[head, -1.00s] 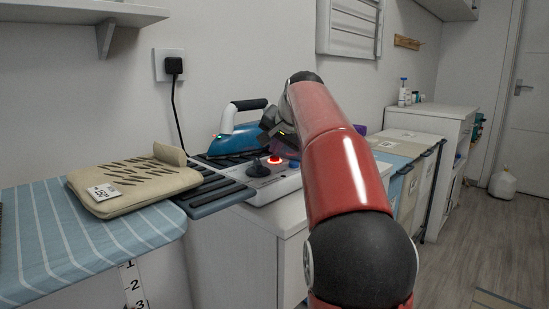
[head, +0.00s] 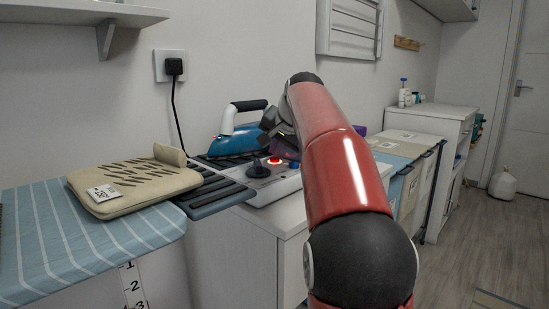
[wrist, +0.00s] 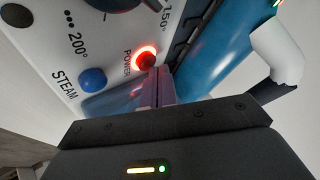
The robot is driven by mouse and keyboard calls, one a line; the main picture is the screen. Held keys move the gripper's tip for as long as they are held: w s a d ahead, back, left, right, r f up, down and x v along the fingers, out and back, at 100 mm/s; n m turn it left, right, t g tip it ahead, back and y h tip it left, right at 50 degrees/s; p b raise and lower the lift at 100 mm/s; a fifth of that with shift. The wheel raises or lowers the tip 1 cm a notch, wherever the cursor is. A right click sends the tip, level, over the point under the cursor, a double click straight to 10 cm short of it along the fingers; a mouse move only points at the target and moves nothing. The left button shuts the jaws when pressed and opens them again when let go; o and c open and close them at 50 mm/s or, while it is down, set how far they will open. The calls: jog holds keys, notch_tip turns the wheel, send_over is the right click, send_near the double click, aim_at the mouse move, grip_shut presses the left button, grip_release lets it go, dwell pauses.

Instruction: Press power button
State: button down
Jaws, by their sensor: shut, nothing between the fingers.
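The red power button (wrist: 147,62) sits on the white control panel (wrist: 110,48) beside the word POWER, with a lit red ring around it. In the head view the lit button (head: 274,161) shows on top of the ironing station (head: 275,185). My gripper (wrist: 157,78) is shut and empty. Its fingertips are right beside the button in the wrist view and partly overlap its edge; I cannot tell whether they touch it. In the head view my gripper (head: 271,128) is above the panel, partly hidden by my red arm.
A blue iron (head: 232,142) rests just behind the panel. A black knob (head: 257,168) and a blue steam button (wrist: 93,80) are close to the power button. A beige pouch (head: 135,182) lies on the striped ironing board (head: 85,240) at left. Open floor lies at right.

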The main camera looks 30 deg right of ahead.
aim_at(276, 162)
jog(key=shift+f, duration=0.1)
dwell(0.5)
jog(key=shift+f, duration=0.4)
jog(key=shift+r+p, duration=0.35)
jog(key=shift+r, duration=0.15)
notch_tip(276, 162, up, 6)
jog(key=p, duration=0.6)
dwell(0.6)
